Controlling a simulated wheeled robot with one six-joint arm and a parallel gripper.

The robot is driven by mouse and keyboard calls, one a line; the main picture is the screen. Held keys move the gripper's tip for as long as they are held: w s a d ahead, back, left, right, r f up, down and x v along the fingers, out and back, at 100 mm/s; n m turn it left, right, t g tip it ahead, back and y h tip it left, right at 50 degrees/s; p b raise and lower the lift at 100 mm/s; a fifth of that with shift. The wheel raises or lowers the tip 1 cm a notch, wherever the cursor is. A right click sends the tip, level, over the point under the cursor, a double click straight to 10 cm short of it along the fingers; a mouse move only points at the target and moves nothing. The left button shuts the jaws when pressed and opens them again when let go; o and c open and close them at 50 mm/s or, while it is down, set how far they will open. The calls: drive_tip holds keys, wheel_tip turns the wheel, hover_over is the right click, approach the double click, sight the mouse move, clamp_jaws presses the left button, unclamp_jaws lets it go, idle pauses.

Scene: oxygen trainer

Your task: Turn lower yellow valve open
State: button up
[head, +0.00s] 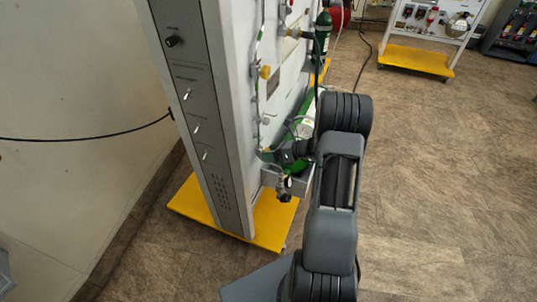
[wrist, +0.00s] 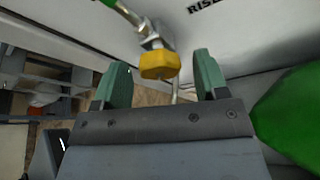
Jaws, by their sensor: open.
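A yellow valve knob (wrist: 159,64) shows in the wrist view, on a metal fitting at the end of a pipe with green on it. My gripper (wrist: 162,72) is open, with one green finger on each side of the knob in the picture. The knob appears just beyond or between the fingertips; contact is not visible. In the head view a yellow knob (head: 265,72) sits higher on the panel face. My gripper (head: 288,152) is low beside the panel there, partly hidden by my arm, and the knob at it cannot be made out.
The tall trainer panel (head: 207,130) stands on a yellow base (head: 262,228). A large green cylinder (wrist: 290,115) is close to the right of my gripper in the wrist view. A small green bottle (head: 322,30) hangs higher up.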

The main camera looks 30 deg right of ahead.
drive_tip(key=shift+w+a+f, duration=0.15)
drive_tip(key=shift+w+a, duration=0.1)
drive_tip(key=shift+a, duration=0.1)
drive_tip(key=shift+c, duration=0.3)
drive_tip(key=c, duration=0.9)
